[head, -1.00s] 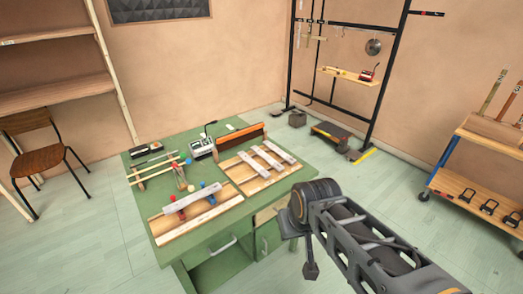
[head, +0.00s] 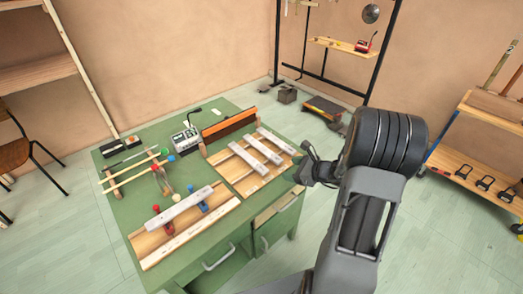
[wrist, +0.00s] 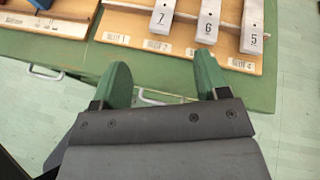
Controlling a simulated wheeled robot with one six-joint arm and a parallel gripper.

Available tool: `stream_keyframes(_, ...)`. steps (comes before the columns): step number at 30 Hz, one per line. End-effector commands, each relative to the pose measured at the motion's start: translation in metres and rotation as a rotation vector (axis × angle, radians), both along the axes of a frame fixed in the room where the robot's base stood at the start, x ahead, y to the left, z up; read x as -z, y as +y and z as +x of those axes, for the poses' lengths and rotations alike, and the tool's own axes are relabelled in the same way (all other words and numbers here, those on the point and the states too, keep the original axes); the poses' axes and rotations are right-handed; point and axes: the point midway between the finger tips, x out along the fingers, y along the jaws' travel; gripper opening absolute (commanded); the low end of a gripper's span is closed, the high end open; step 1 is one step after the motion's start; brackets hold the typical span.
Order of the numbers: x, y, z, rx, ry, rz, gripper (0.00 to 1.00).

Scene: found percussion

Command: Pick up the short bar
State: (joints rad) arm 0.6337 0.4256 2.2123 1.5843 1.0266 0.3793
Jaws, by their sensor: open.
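Three pale grey bars lie side by side on a wooden slotted board (head: 232,177): bar 7 (wrist: 162,20), bar 6 (wrist: 207,25) and bar 5 (wrist: 252,28). SLOT 1 of the board (wrist: 118,20) is empty. Another grey bar (head: 185,207) rests across red and blue supports on the front wooden board (head: 160,246). I cannot tell which one is the short bar. My gripper (wrist: 162,76) has green fingers spread wide with nothing between them. It is at the right front of the green table (head: 125,205), apart from the bars.
Mallets (head: 135,175) lie at the table's left. A grey device (head: 185,141) and a long orange-brown block (head: 228,124) stand at the back. A wooden trolley (head: 462,168) is on the right. Open floor lies between table and trolley.

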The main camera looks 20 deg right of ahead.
Motion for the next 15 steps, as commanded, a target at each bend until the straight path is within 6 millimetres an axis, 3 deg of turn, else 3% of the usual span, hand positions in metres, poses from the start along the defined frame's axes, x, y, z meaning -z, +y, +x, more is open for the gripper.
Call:
stream_keyframes(3, 0.021, -0.032, 0.006, 0.174, 0.021, 0.113, 0.68)
stream_keyframes(6, 0.03, -0.046, 0.012, 0.255, 0.026, 0.164, 0.68)
stream_keyframes(15, 0.053, -0.034, 0.054, 0.291, 0.03, 0.189, 0.68)
